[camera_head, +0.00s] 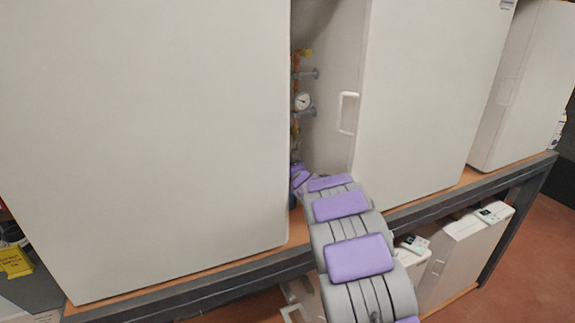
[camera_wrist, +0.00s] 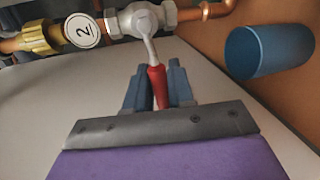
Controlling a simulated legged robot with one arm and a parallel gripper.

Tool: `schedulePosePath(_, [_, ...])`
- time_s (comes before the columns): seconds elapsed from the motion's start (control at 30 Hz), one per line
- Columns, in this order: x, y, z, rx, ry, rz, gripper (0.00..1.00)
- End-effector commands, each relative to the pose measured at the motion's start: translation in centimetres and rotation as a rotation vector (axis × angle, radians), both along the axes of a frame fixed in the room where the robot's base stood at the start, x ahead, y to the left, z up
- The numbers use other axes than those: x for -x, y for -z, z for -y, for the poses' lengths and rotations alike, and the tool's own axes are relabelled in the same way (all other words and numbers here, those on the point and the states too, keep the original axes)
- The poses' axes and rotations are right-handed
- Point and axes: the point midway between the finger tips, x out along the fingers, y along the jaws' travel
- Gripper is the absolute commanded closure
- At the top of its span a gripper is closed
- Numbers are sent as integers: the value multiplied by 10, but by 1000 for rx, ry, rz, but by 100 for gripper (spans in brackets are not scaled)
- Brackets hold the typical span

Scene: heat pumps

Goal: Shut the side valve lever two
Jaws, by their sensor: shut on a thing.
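The side valve lever two (camera_wrist: 157,86) has a red grip and a bare metal shank in the wrist view. In the head view my grey and purple arm reaches into the gap between two large white units. The lever and fingertips cannot be made out there.
A pressure gauge (camera_head: 302,101) and pipe fittings sit in the gap above my arm. In the wrist view a blue cylinder (camera_wrist: 269,52) lies right of the valve and a brass fitting (camera_wrist: 40,36) left.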

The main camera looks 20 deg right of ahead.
Motion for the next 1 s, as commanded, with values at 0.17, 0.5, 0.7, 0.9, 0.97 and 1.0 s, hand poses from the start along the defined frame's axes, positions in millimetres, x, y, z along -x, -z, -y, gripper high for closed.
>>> schedulePosePath(0.17, [0, -5, 1, -66, 2, -3, 100])
schedulePosePath(0.5, [0, -4, 1, -101, 3, -3, 100])
schedulePosePath(0.7, [0, -4, 1, -102, 3, -4, 100])
schedulePosePath(0.9, [0, -4, 1, -100, 3, -4, 64])
schedulePosePath(0.97, [0, -4, 1, -101, 2, -4, 60])
schedulePosePath(1.0, [0, -4, 1, -100, 2, -3, 60])
